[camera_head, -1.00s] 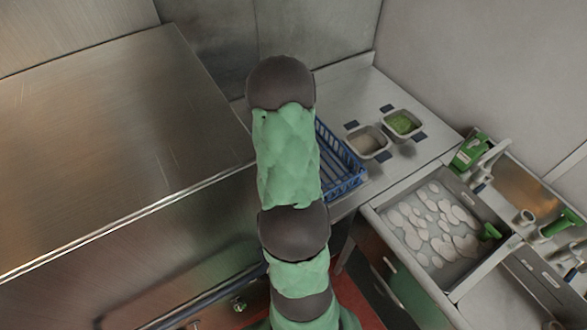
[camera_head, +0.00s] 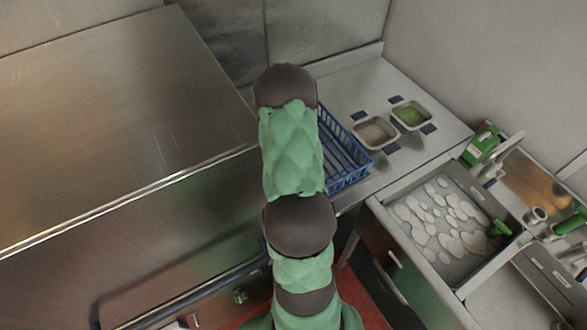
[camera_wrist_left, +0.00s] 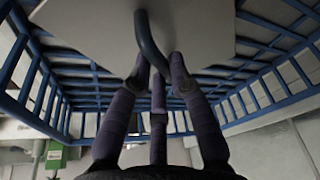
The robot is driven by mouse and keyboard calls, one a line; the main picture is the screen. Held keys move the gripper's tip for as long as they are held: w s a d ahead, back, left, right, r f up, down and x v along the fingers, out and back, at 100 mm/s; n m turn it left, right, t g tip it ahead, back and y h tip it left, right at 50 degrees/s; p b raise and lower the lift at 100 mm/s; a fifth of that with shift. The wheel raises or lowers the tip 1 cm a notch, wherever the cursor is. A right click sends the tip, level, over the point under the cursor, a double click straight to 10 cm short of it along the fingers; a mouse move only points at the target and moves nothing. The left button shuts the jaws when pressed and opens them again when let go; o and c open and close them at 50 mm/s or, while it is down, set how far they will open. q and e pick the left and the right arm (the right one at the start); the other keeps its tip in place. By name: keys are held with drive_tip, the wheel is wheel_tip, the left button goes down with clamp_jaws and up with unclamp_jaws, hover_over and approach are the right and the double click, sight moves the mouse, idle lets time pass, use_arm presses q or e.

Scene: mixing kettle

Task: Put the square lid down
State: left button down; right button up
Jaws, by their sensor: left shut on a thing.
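The square lid (camera_wrist_left: 98,28) is a flat pale grey plate with a dark curved handle (camera_wrist_left: 150,40), in the left wrist view. My left gripper (camera_wrist_left: 159,75) has its dark fingers shut on that handle. The lid is over the slatted floor of a blue basket (camera_wrist_left: 285,72), with basket walls on both sides. I cannot tell whether the lid touches the basket. In the head view the blue basket (camera_head: 345,160) shows partly behind my green and dark left arm, which hides the lid and the left gripper. My right gripper is in neither view.
Two small containers, one greyish (camera_head: 375,132) and one with green contents (camera_head: 411,115), stand right of the basket on the counter (camera_head: 385,85). A tray of pale slices (camera_head: 430,255) is at the lower right. A large steel surface (camera_head: 100,120) fills the left.

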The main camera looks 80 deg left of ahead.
use_arm(q)
drive_tip(key=shift+f, duration=0.1)
drive_tip(key=shift+f, duration=0.15)
drive_tip(key=c, duration=1.2)
unclamp_jaws()
drive_tip(key=shift+o, duration=0.2)
drive_tip(key=shift+r, duration=0.3)
drive_tip(key=p+v, duration=0.2)
drive_tip(key=v, duration=0.9)
drive_tip(key=shift+r+p, duration=0.35)
drive_tip(key=shift+d, duration=0.15)
